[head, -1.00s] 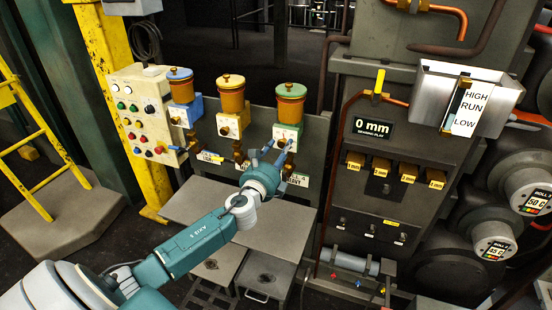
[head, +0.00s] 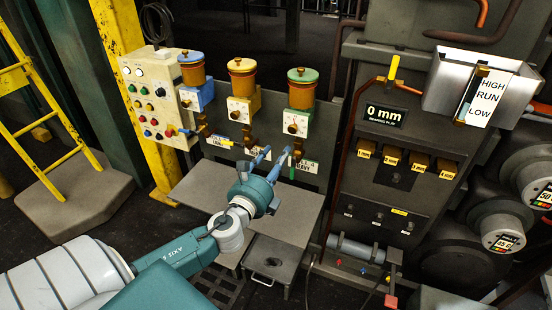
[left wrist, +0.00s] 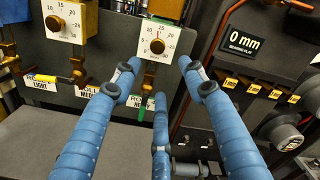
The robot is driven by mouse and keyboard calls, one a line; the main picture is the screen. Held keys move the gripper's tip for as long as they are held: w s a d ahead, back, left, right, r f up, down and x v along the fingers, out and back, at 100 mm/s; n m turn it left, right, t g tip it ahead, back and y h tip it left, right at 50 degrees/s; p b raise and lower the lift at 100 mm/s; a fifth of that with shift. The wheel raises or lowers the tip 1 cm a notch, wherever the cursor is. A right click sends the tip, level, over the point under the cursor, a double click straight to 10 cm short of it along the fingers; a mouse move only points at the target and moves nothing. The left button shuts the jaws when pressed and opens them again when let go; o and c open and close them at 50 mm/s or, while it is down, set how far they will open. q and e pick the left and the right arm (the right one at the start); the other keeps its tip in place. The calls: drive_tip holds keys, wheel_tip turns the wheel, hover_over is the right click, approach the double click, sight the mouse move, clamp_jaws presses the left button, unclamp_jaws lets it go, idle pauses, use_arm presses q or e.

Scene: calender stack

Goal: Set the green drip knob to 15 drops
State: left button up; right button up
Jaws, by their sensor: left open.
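The green-capped drip oiler (head: 302,90) is the rightmost of three on the panel. Its white dial plate carries a brass knob (head: 292,128), which also shows in the left wrist view (left wrist: 157,46). There, 15 stands at the top of the scale and a small red mark lies close to it. The exact setting is hard to read. My left gripper (head: 276,154) is open and empty, below and in front of the dial. In the left wrist view its blue fingers (left wrist: 158,72) are spread apart below the knob, not gripping it. My right gripper is out of view.
Blue (head: 191,70) and yellow (head: 241,78) oilers stand left of the green one. A grey table (head: 190,190) lies below. At right are the 0 mm display (head: 385,115) and a HIGH/RUN/LOW bin (head: 440,85). A yellow ladder (head: 30,135) stands at far left.

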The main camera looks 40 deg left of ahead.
sight(292, 130)
use_arm(q)
drive_tip(key=w+a+n+b, duration=0.1)
drive_tip(key=w+n+b, duration=0.2)
drive_tip(key=n, duration=0.4)
drive_tip(key=w+a+n+b, duration=0.1)
drive_tip(key=w+n+b, duration=0.2)
drive_tip(key=n, duration=0.3)
drive_tip(key=w+a+n+b, duration=0.1)
drive_tip(key=w+n+b, duration=0.2)
drive_tip(key=n, duration=0.4)
drive_tip(key=shift+w+r+n, duration=0.3)
drive_tip(key=shift+w+r, duration=0.1)
drive_tip(key=shift+w, duration=0.45)
drive_tip(key=shift+w+a+f, duration=0.1)
drive_tip(key=shift+w, duration=0.35)
clamp_jaws()
